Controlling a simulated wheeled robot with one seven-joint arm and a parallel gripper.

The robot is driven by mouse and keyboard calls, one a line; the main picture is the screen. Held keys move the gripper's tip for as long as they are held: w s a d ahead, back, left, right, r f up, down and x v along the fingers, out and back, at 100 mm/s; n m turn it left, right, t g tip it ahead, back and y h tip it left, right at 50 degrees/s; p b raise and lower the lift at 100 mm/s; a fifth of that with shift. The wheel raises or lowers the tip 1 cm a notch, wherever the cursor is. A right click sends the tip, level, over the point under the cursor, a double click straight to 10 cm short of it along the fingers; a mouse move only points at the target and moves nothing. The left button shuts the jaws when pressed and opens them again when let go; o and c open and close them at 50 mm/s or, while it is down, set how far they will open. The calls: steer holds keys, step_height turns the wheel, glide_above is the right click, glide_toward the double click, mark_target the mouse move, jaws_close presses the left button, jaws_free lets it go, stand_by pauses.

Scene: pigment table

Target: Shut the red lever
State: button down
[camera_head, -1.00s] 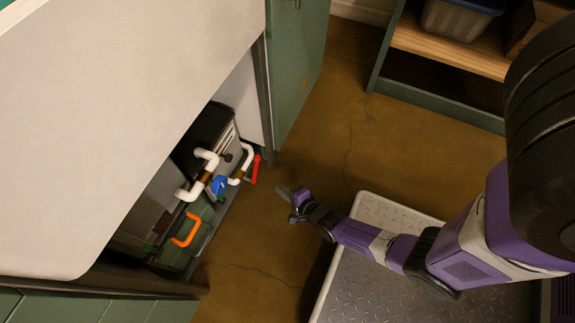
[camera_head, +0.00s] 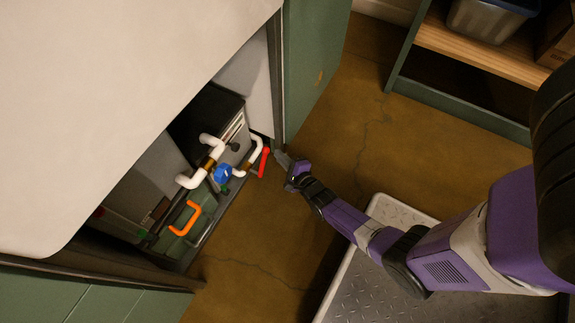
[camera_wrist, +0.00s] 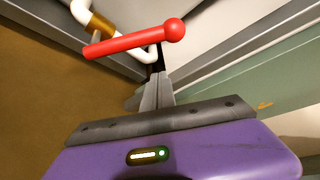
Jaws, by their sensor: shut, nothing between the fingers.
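The red lever (camera_head: 264,161) sits on white piping at the right end of the cabinet opening. In the wrist view the red lever (camera_wrist: 135,39) lies across the top, with its round knob at the right end and a white pipe with a brass-coloured collar behind it. My gripper (camera_head: 279,155) is just right of the lever, close to it. In the wrist view my gripper (camera_wrist: 158,85) has its fingers together, empty, pointing at the lever near the knob. I cannot tell whether the fingertips touch it.
A blue valve handle (camera_head: 222,174) and white pipes (camera_head: 205,165) are left of the lever. A green box with an orange handle (camera_head: 186,218) stands lower in the cabinet. The open green cabinet door (camera_head: 312,65) is close behind my gripper. Floor (camera_head: 250,250) in front is clear.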

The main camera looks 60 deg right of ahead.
steer(key=shift+w+a+r, duration=0.25)
steer(key=shift+a+r, duration=0.25)
steer(key=shift+a, duration=0.35)
steer(key=shift+w+a+r, duration=0.2)
steer(key=shift+a+r, duration=0.25)
steer(key=shift+a, duration=0.4)
steer(key=shift+r+p, duration=0.1)
steer(key=shift+p, duration=0.3)
steer(key=shift+a+r+p, duration=0.1)
steer(key=shift+a+p, duration=0.05)
steer(key=shift+p, duration=0.25)
